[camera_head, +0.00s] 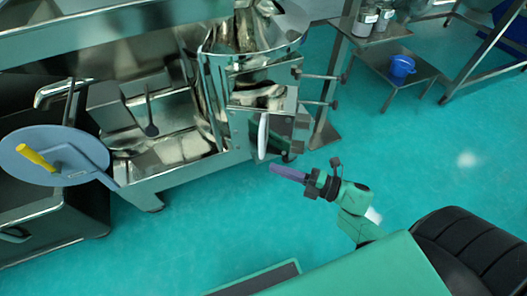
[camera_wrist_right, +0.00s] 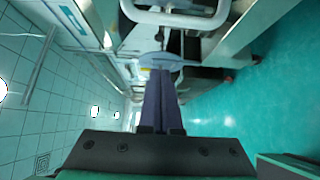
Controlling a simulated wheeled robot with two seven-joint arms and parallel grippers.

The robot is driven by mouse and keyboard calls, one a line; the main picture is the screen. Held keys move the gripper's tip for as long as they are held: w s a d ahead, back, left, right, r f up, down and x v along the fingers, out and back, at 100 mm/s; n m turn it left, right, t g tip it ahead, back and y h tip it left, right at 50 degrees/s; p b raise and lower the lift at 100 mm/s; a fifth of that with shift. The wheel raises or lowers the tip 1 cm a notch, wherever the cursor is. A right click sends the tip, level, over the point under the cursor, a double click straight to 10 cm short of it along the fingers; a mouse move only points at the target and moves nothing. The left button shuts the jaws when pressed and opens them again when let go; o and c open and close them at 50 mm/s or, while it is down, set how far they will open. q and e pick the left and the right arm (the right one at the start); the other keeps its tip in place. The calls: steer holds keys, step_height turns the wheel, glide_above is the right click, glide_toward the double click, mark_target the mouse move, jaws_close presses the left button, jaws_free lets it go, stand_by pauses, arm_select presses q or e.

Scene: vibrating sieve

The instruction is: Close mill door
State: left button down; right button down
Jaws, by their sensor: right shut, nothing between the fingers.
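The steel mill (camera_head: 265,60) stands at the upper middle of the head view. A steel panel with a white handle (camera_head: 263,135) on its front looks like the mill door (camera_head: 280,127); how far it stands open is hard to tell. My right gripper (camera_head: 272,167) has its purple fingers shut with nothing between them. Its tips are just below and right of the handle, apart from it in the picture. In the right wrist view the shut fingers (camera_wrist_right: 160,78) point forward, and a white handle (camera_wrist_right: 175,18) crosses the top. My left gripper is not in view.
A grey disc with a yellow handle (camera_head: 36,157) is at the left. A steel shelf (camera_head: 420,73) with a blue bucket (camera_head: 401,68) stands at the upper right. The green floor (camera_head: 440,160) right of my arm is clear.

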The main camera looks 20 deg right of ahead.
mark_target(262, 126)
steer(key=w, duration=0.2)
steer(key=w+a, duration=0.1)
steer(key=w, duration=0.1)
steer(key=w+a, duration=0.1)
steer(key=w, duration=0.2)
steer(key=shift+a, duration=0.1)
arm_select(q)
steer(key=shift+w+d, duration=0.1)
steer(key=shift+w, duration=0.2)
